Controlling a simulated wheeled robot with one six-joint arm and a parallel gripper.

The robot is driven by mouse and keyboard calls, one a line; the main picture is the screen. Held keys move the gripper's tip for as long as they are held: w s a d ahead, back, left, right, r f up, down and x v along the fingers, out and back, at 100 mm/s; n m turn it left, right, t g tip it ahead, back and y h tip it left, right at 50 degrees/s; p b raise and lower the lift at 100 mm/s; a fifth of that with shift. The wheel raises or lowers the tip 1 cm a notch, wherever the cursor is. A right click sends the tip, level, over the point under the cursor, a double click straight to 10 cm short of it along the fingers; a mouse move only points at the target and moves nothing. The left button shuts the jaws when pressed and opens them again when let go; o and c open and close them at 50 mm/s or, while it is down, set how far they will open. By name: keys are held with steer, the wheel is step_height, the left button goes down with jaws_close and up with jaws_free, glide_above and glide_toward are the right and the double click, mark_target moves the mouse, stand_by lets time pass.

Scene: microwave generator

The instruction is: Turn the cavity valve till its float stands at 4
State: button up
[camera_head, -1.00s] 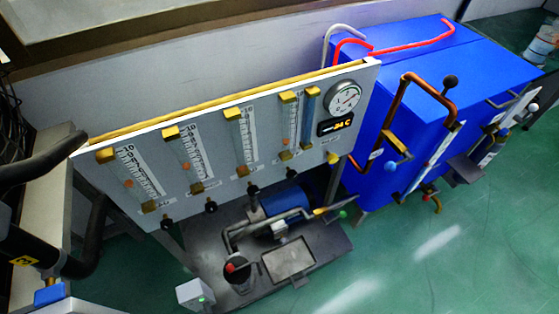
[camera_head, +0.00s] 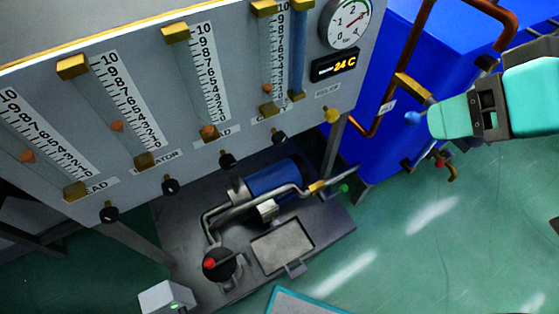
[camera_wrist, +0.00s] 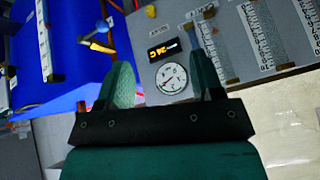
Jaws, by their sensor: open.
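A row of flow tubes with orange floats stands on the grey panel, each with a black knob below. The fourth tube (camera_head: 274,60) has a label that seems to start with C, mostly hidden behind its brass foot; I cannot be sure it reads cavity. Its float (camera_head: 267,88) sits low on the scale, roughly 1 to 2. The black knob (camera_head: 279,138) below it is free. My gripper (camera_head: 438,120) is to the right, in front of the blue cabinet, apart from the knob. Its teal fingers also show open and empty in the wrist view (camera_wrist: 161,64).
A round gauge (camera_head: 346,22), a 24 C display (camera_head: 334,65) and a yellow knob (camera_head: 332,115) are right of the tubes. Copper pipe (camera_head: 395,70) runs along the blue cabinet (camera_head: 378,150). A pump (camera_head: 275,180) stands below the panel.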

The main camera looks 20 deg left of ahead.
steer(key=w+a+f+n+t+y+b, duration=0.1)
steer(key=a+f+t+y+b, duration=0.15)
steer(key=f+b, duration=0.75)
steer(key=w+a+f+t+y+b, duration=0.1)
steer(key=a+f+t+b, duration=0.25)
steer(key=f+b, duration=0.65)
steer(key=n+t+y+b, duration=0.2)
steer(key=y+b, duration=0.3)
steer(key=b, duration=0.3)
glide_toward(282, 141)
steer(key=shift+n+g, duration=0.3)
steer(key=p+x, duration=0.5)
steer(key=x, duration=0.6)
steer(key=shift+w+r, duration=0.15)
